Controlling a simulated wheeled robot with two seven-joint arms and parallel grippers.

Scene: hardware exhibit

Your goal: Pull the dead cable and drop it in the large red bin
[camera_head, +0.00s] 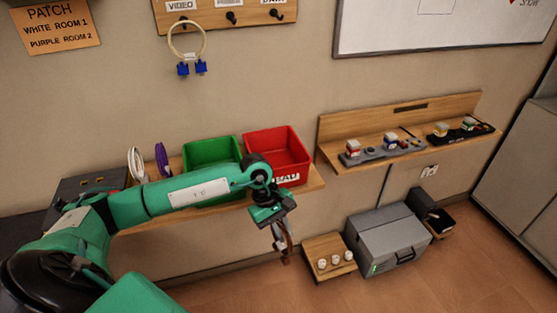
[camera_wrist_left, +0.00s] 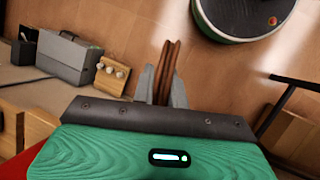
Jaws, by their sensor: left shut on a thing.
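My left gripper (camera_head: 279,228) is shut on a brown cable and hangs in front of the shelf's right end, over the floor. The brown cable (camera_head: 287,247) hangs below the fingers. In the left wrist view the cable (camera_wrist_left: 168,58) stands between the two grey fingertips (camera_wrist_left: 161,82). The large red bin (camera_head: 279,153), with a partly covered label ending in "EAD", is on the wooden shelf behind and above the gripper. The cable is outside the bin. My right gripper is not in view.
A green bin (camera_head: 211,152) stands left of the red bin. White and purple coiled cables (camera_head: 161,159) are further left. A wall rack (camera_head: 404,142) with small devices is at right. A grey box (camera_head: 388,240) and a wooden block with white knobs (camera_head: 330,257) are below.

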